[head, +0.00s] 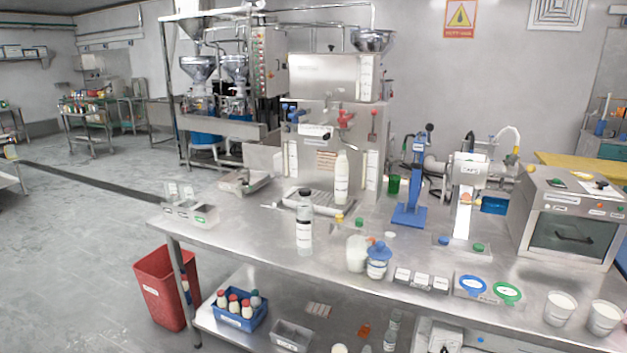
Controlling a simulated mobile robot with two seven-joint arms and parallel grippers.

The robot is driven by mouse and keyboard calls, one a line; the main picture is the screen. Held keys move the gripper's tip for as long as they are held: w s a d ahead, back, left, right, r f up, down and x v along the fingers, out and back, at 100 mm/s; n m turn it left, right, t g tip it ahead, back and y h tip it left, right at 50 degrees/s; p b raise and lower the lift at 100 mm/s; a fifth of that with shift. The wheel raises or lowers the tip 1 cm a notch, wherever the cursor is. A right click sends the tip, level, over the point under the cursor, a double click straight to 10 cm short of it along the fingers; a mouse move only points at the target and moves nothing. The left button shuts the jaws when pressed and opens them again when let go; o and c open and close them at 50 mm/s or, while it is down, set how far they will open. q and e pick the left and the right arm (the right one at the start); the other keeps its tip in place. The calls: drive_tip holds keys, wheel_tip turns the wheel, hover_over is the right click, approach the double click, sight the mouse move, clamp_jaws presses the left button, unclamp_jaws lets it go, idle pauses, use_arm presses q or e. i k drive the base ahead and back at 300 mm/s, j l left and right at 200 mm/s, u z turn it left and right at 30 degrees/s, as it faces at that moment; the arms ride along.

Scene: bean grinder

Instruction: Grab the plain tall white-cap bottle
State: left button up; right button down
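A tall white bottle with a white cap (341,180) stands upright on the steel table, in front of the steel machine. Faint markings may be on it, too small to tell. A second tall bottle (304,228), clear or whitish with a dark cap and a label, stands upright nearer and to its left. Neither of my grippers is in view.
The steel table (240,232) has free room at its left front. A blue-lidded jar (377,262), a blue press stand (409,214) and an oven-like box (570,225) stand to the right. A red bin (166,290) is on the floor. Below, a blue crate (240,322) holds several bottles.

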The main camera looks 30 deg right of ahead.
sight(342, 163)
drive_tip(key=z, duration=1.65)
drive_tip(key=i+z, duration=0.15)
drive_tip(key=z, duration=0.35)
drive_tip(key=i+j, duration=0.3)
drive_tip(key=i, duration=0.15)
drive_tip(key=i+j, duration=0.35)
drive_tip(key=i, duration=0.1)
